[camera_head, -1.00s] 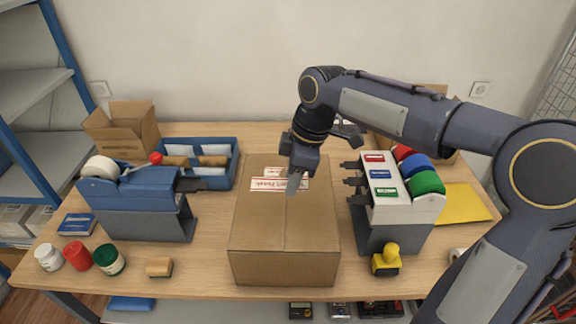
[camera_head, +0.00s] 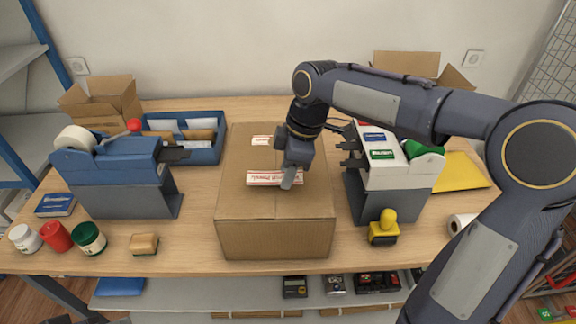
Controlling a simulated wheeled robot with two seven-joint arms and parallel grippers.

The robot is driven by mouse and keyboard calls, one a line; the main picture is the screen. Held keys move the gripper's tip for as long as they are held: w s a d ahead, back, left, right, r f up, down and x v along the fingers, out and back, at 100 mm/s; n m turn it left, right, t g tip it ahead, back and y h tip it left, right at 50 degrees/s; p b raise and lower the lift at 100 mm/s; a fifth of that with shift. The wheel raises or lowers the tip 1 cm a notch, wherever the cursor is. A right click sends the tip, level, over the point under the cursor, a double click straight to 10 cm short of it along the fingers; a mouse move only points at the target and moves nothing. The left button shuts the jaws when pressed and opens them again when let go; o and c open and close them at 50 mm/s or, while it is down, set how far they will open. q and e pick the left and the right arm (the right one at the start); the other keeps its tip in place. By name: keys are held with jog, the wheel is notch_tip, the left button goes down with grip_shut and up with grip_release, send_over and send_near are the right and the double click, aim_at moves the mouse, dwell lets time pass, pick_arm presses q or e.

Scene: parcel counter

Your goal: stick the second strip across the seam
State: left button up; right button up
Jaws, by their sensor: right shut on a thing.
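The closed brown cardboard box (camera_head: 235,203) stands in the middle of the counter. A short white strip with red print (camera_head: 262,141) lies on its top near the far edge; my arm may cover part of it. The second strip (camera_head: 262,178), white with red print, is level across the middle of the box top, over the line of the lengthwise seam. My right gripper (camera_head: 290,179) points down and is shut on this strip, hiding part of it. I cannot tell whether the strip touches the cardboard. My left gripper is out of view.
A white dispenser (camera_head: 400,173) with coloured labels stands right of the box, a yellow-handled stamp (camera_head: 385,232) before it. A blue tape dispenser (camera_head: 125,165) and blue tray (camera_head: 205,156) are left.

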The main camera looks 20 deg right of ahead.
jog(key=shift+f, duration=0.5)
jog(key=o, duration=0.7)
jog(key=shift+p+v, duration=2.1)
jog(key=shift+v, duration=0.7)
